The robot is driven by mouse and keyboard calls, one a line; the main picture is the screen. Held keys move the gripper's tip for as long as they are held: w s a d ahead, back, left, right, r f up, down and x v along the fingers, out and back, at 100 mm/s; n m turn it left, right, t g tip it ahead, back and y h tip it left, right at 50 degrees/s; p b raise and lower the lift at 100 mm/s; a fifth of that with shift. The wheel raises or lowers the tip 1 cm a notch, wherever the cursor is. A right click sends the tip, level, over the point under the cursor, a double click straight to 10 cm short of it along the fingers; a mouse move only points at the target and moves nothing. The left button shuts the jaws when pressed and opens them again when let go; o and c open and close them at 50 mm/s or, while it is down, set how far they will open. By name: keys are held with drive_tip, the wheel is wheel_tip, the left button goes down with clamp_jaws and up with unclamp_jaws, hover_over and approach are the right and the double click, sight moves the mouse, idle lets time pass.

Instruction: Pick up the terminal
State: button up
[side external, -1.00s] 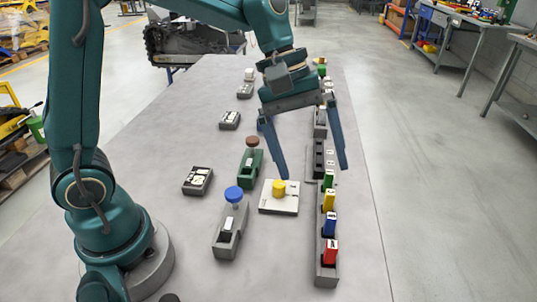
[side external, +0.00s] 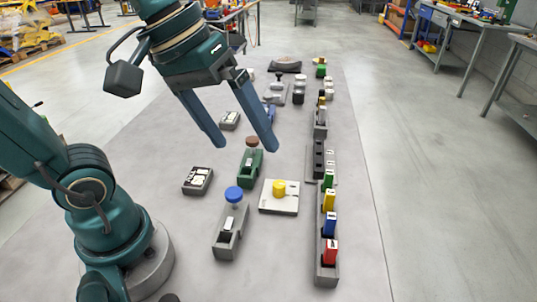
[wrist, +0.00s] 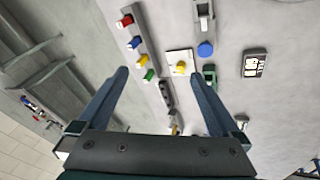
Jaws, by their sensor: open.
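No label reads "terminal", so I cannot tell for sure which object it is. A dark block with white lettered patches (side external: 197,181) lies flat left of the green carrier; in the wrist view it lies at the right (wrist: 255,63). A similar smaller dark block with a pale face (side external: 230,120) lies farther back, partly behind my finger. My gripper (side external: 247,147) is open and empty, tilted, above the table. In the wrist view its two fingers (wrist: 158,74) stand wide apart with nothing between them.
A grey carrier with a blue knob (side external: 234,194), a green carrier with a brown knob (side external: 250,165) and a white plate with a yellow knob (side external: 278,208) stand mid-table. A rail with coloured blocks (side external: 327,270) runs along the right.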

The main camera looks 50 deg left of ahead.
drive_tip(key=s+a+f+m, duration=0.1)
drive_tip(key=s+a+f+m+y, duration=0.1)
drive_tip(key=f, duration=0.1)
drive_tip(key=s+a+f+m+t+y, duration=0.1)
drive_tip(key=f+m, duration=0.1)
drive_tip(key=shift+s+f, duration=0.1)
drive_tip(key=shift+s, duration=0.15)
drive_tip(key=shift+c, duration=0.3)
drive_tip(key=shift+w+a+m, duration=0.15)
drive_tip(key=shift+w+m, duration=0.05)
drive_tip(key=shift+m, duration=0.2)
drive_tip(key=c, duration=0.6)
drive_tip(key=shift+c, duration=0.2)
drive_tip(key=shift+s, duration=0.1)
